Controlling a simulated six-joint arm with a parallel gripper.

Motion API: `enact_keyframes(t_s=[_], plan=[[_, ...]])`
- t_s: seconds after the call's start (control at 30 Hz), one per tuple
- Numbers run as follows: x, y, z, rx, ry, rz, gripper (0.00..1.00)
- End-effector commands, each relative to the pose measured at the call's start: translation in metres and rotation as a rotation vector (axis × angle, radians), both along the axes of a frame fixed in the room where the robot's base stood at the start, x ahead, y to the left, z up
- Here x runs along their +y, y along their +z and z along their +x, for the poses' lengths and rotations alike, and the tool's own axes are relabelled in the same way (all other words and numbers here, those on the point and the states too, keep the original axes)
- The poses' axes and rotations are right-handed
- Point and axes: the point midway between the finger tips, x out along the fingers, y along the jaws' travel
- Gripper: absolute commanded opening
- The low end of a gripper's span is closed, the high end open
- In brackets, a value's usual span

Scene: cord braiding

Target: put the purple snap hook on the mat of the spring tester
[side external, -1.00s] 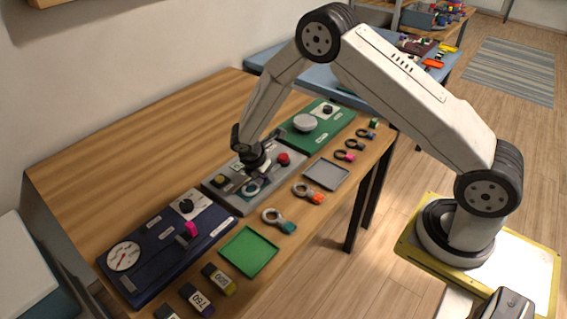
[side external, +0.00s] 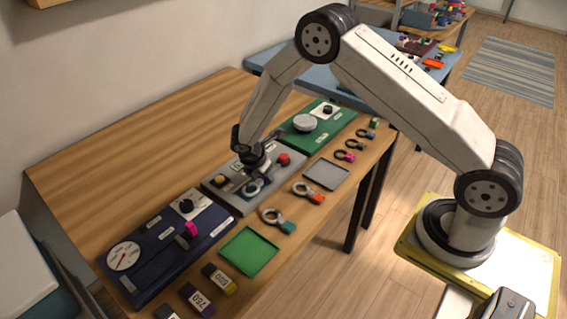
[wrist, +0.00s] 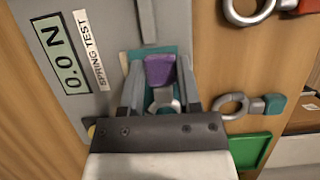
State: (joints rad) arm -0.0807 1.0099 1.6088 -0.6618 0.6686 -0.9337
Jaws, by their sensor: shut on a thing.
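The purple snap hook (wrist: 159,70) is between the fingers of my gripper (wrist: 161,80) in the wrist view. The fingers are shut on it, and its metal ring points toward the gripper body. Behind it shows the teal mat (wrist: 182,58) of the grey spring tester (wrist: 110,97), whose display reads 0.0 N. In the side view my gripper (side external: 254,172) is low over the middle of the spring tester (side external: 234,201) and mostly hides the hook. I cannot tell whether the hook touches the mat.
A dark blue panel (side external: 150,255) and a green panel (side external: 335,122) stand either side. A green tray (side external: 249,252), a grey tray (side external: 326,175) and other snap hooks (side external: 278,220) lie along the front edge.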

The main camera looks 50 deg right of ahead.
Motion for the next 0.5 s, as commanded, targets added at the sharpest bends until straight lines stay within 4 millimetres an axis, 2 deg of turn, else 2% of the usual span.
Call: enact_keyframes(t_s=[0.47,0.5], plan=[[0.0,-0.0041,0.0002,-0.001,0.0,0.0,0.0],[0.0001,-0.004,0.0002,-0.001,0.0,0.0,0.52]])
